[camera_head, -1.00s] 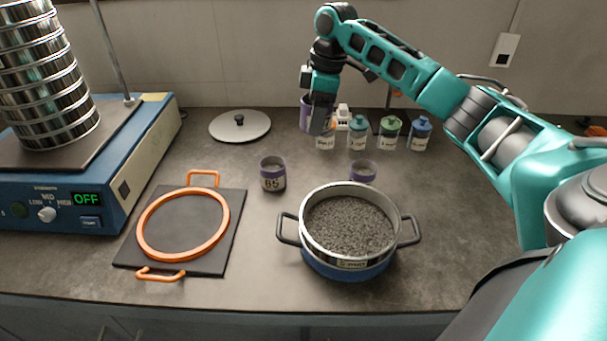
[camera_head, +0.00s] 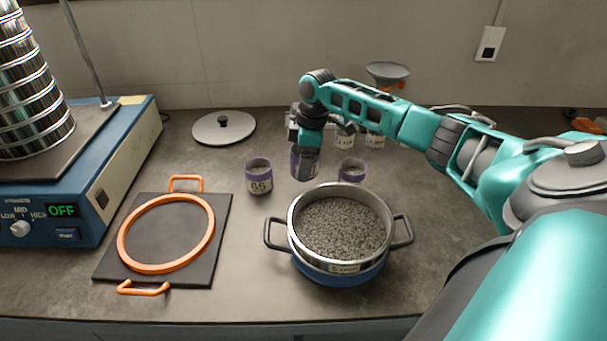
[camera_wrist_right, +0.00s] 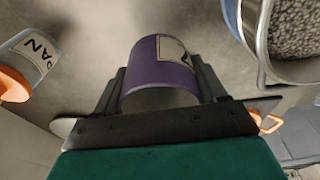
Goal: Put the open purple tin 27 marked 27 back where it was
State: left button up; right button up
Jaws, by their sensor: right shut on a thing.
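My right gripper (camera_head: 307,150) is shut on a purple tin (camera_head: 304,168), held upright between two other purple tins. I cannot tell whether its base touches the counter. In the right wrist view the purple tin (camera_wrist_right: 160,68) sits between the fingers of my right gripper (camera_wrist_right: 162,90); part of a pale label shows, but its number is not readable. A purple-banded tin (camera_head: 258,177) with a two-digit label, hard to read, stands to the left. Another purple-rimmed tin (camera_head: 352,170) stands to the right, behind the pot. My left gripper is not in view.
A pot of grey grains (camera_head: 343,230) stands in front. An orange-ringed black plate (camera_head: 220,240) and the blue shaker (camera_head: 125,150) are at left. A grey lid (camera_head: 210,130) lies behind. Labelled jars (camera_head: 375,140) are partly hidden by my arm.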

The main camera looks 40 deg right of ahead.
aim_at(303, 188)
jog(key=shift+f, duration=2.5)
jog(key=shift+b, duration=0.3)
jog(key=o, duration=1.1)
jog(key=shift+f, duration=0.1)
jog(key=r, duration=0.4)
jog(key=d+r, duration=0.1)
jog(key=r, duration=0.3)
jog(key=s+r+p, duration=0.1)
jog(key=r, duration=0.3)
jog(key=shift+d+r, duration=0.1)
jog(key=shift+d, duration=0.1)
